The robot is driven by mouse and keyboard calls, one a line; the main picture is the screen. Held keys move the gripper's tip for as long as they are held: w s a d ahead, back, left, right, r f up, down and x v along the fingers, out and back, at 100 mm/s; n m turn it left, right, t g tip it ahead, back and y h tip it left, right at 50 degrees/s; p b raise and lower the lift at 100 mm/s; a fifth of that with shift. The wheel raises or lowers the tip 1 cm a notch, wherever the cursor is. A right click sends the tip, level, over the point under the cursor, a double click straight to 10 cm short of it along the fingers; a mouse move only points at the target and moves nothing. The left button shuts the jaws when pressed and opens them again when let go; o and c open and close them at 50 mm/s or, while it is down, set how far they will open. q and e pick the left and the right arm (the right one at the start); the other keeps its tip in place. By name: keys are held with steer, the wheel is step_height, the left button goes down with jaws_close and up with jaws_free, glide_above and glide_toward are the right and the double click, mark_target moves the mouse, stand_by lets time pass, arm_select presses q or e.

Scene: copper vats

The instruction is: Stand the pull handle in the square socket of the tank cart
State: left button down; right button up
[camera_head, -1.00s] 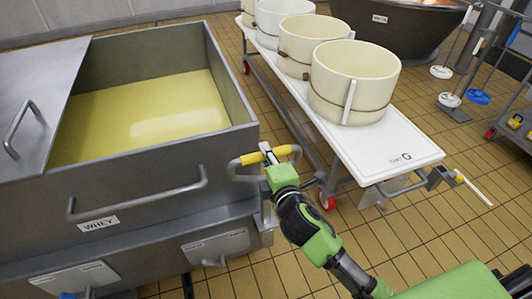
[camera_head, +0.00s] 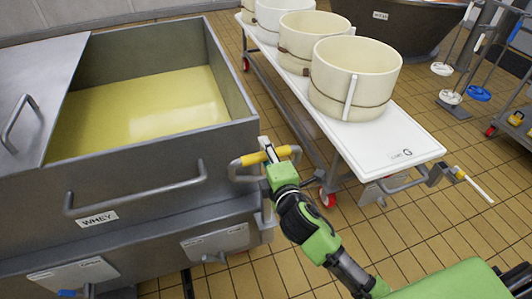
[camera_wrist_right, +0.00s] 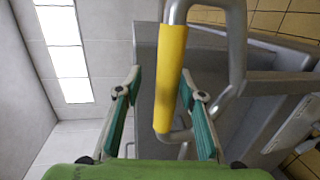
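The pull handle is a grey metal loop with yellow grips (camera_head: 250,159). It is at the right front corner of the grey tank cart (camera_head: 150,180), which holds yellow whey. My right gripper (camera_head: 266,148) is at the handle's crossbar, between the yellow grips. In the right wrist view, its two teal-padded fingers (camera_wrist_right: 162,80) are apart, with a yellow grip (camera_wrist_right: 170,75) between and past them. A clear gap shows on the left side. The handle's lower end and the square socket are hidden, so I cannot tell whether it is seated. My left gripper is not in view.
A white-topped cart (camera_head: 405,140) with several cream tubs (camera_head: 340,85) stands close on the right. A dark vat (camera_head: 400,25) is behind it. Tiled floor (camera_head: 430,215) is open at the right front.

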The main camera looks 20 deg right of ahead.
steer(key=shift+f, duration=0.1)
steer(key=shift+s+f, duration=0.1)
steer(key=shift+f, duration=0.2)
steer(key=s+r, duration=0.3)
steer(key=s, duration=0.8)
steer(key=shift+s, duration=0.35)
steer(key=shift+a+f, duration=0.1)
